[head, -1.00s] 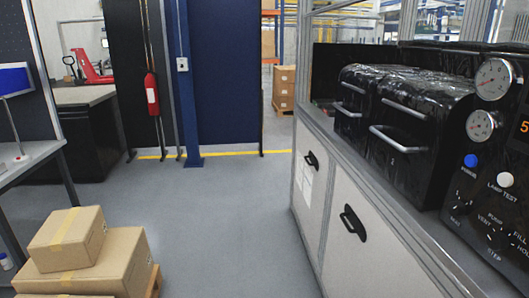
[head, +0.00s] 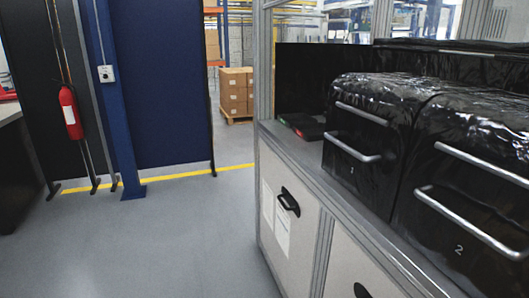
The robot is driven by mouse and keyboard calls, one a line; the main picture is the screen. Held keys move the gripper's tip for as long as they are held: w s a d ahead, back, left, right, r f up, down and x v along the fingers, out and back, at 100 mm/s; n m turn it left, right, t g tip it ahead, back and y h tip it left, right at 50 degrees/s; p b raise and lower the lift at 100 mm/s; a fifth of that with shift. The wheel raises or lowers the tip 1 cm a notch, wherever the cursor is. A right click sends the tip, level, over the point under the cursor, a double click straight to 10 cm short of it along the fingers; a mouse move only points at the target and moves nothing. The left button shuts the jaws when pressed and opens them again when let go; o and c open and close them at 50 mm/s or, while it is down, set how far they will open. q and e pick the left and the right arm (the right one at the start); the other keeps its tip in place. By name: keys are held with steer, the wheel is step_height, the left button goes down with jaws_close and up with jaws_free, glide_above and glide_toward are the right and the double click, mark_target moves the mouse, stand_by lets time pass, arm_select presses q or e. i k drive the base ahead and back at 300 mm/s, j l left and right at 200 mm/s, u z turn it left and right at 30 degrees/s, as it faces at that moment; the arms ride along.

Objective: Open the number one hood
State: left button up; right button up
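The number one hood (head: 366,130) is a glossy black cover on the workbench at the right. It bears a small "1" and has two silver bar handles, an upper one (head: 362,117) and a lower one (head: 353,152). It looks closed. The number two hood (head: 470,185) stands directly to its right, also black with two silver handles, and is cut off by the right edge. Neither of my grippers shows in the head view.
The bench top (head: 290,137) has dark boxes with green and red parts (head: 303,126) left of the hoods. White cabinet doors (head: 285,215) with black handles are below. Grey floor (head: 170,240) is open at left. A blue post (head: 112,100) and fire extinguisher (head: 70,112) stand beyond.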

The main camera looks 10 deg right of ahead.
mark_target(371, 117)
steer(key=i+j+z, duration=0.35)
steer(key=i, duration=0.15)
steer(key=i+j+z, duration=0.25)
steer(key=i+z, duration=0.15)
steer(key=i+j+z, duration=0.35)
steer(key=i+j, duration=0.1)
steer(key=j, duration=0.05)
